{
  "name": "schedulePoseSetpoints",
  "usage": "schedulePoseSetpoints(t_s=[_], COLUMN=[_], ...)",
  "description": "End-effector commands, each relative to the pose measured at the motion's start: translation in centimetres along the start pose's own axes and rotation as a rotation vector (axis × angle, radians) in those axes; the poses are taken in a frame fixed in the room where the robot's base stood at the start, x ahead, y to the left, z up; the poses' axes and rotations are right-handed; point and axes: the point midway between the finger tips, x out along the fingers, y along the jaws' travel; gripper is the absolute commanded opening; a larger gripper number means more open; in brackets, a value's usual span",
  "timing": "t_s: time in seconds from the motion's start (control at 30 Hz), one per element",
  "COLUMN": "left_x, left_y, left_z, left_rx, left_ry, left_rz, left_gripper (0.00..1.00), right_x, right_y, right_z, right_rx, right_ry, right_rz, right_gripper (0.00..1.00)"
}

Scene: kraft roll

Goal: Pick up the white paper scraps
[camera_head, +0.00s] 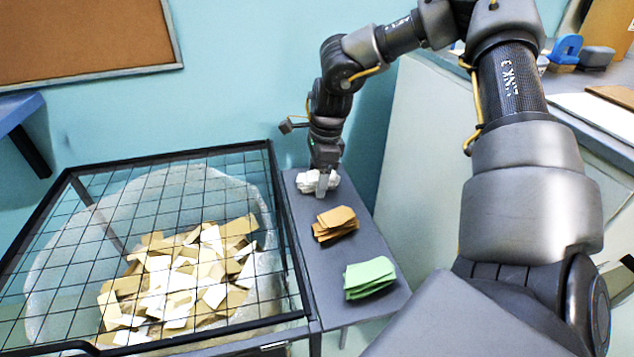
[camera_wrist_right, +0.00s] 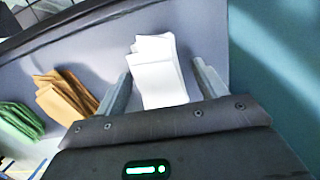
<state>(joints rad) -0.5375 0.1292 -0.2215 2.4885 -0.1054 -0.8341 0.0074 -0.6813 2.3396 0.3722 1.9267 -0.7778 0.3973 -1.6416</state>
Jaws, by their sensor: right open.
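A small stack of white paper scraps (camera_head: 308,182) lies at the far end of the narrow grey shelf (camera_head: 318,268) beside the wire basket. My right gripper (camera_head: 325,186) is over this stack and partly hides it in the head view. In the right wrist view the white scraps (camera_wrist_right: 158,72) lie between the two spread fingers of my right gripper (camera_wrist_right: 162,88). The jaws are open, and I see a gap between the stack and the right finger. Whether the left finger touches the stack is hard to tell. My left gripper is not in view.
A brown stack (camera_head: 336,224) and a green stack (camera_head: 369,277) lie nearer on the same shelf; the wrist view shows them left of the fingers. The black wire basket (camera_head: 268,150) holds many white and tan scraps. A blue wall (camera_head: 250,60) stands close behind.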

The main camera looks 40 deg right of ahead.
Motion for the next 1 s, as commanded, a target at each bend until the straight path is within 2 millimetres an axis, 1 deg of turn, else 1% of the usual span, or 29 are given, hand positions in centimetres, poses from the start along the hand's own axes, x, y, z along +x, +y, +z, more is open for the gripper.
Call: schedulePoseSetpoints(t_s=[0.23,0.27,0.6,0.87,1.0], left_x=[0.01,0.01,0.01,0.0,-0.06], left_y=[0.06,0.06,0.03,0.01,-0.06], left_z=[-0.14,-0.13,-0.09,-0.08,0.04], left_rx=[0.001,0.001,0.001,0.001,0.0], left_ry=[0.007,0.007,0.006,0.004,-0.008], left_rz=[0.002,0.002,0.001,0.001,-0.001], left_gripper=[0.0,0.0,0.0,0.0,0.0], right_x=[0.16,0.16,0.14,0.04,-0.67], right_y=[0.01,0.01,0.01,0.0,-0.05], right_z=[0.02,0.02,0.02,0.04,0.16], right_rx=[0.0,0.0,0.0,0.0,-0.001], right_ry=[-0.001,0.0,0.0,0.0,0.0], right_rz=[0.0,0.0,0.0,-0.001,-0.002], right_gripper=[0.71,0.68,0.24,0.23,0.23])
